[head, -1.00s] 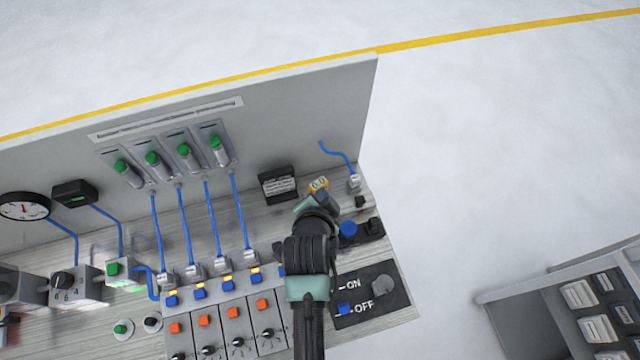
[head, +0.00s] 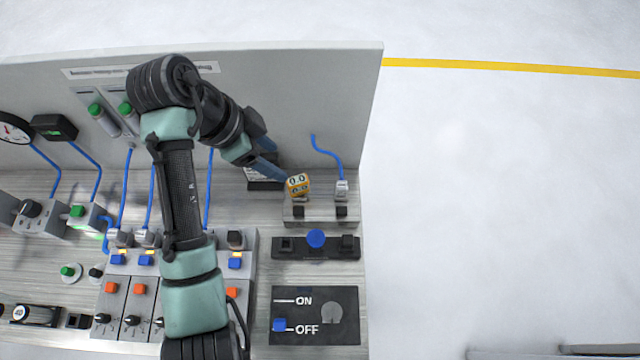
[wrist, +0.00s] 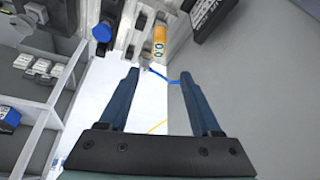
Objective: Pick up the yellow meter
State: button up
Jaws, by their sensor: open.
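The yellow meter (head: 299,184) is a small orange-yellow block with a "0.0" display. It stands at the back of the bench, near the right end, by a grey block with black knobs (head: 318,213). In the wrist view the meter (wrist: 159,45) is at the top, just beyond the fingertips and between their lines. My gripper (head: 280,176) comes in from the left, its blue fingers close to the meter's left side. In the wrist view my gripper (wrist: 158,78) is open, with nothing between its fingers. Whether a finger touches the meter cannot be told.
A black box (head: 262,184) stands behind my fingers, against the grey back panel (head: 320,100). A blue cable (head: 328,148) rises right of the meter.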

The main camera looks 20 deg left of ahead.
aim_at(295, 180)
jog(key=b+x, duration=0.1)
jog(key=x, duration=0.1)
jog(key=b+x, duration=0.2)
jog(key=s+b+x, duration=0.1)
jog(key=b+x, duration=0.1)
jog(key=shift+a+f, duration=0.25)
jog(key=shift+f, duration=0.15)
jog(key=shift+p+x, duration=0.4)
jog(key=shift+x, duration=2.55)
jog(key=shift+w, duration=0.15)
